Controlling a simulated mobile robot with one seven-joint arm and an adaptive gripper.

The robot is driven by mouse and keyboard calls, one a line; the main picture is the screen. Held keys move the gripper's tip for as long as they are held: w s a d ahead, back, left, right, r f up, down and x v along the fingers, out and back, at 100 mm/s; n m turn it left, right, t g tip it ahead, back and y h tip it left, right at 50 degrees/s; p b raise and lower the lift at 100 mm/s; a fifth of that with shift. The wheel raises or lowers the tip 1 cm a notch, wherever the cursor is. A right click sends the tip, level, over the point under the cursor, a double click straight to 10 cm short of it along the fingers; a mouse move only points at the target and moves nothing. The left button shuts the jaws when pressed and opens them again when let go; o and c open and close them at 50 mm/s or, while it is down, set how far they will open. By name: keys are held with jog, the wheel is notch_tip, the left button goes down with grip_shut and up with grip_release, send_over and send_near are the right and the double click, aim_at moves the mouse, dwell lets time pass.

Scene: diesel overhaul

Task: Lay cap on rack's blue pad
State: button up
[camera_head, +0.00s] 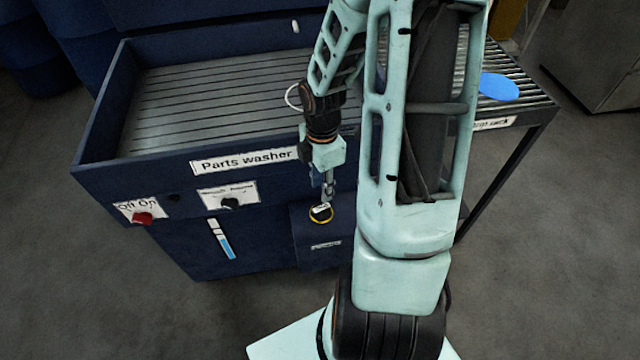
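A small round black cap (321,216) with a yellow rim is at the front of the parts washer, above a dark blue box on its front. A pale patch shows at its top. My gripper (327,197) points down directly over the cap, its fingertips at or very near it. The fingers are too small to tell whether they are open or shut on the cap, or whether the cap rests on the box. The blue pad (499,87) is a flat, bare oval on the slatted rack (535,97) at the right. My arm hides the rack's left part.
The parts washer (86,150) has a wide ribbed basin with raised walls left of my arm. A red knob (142,218) and a dark knob (231,204) are on its front. Blue drums (35,50) stand at the back left. The floor in front is clear.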

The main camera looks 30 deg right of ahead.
aim_at(321, 207)
jog(key=shift+f+b, duration=3.8)
jog(key=shift+f, duration=0.5)
grip_shut()
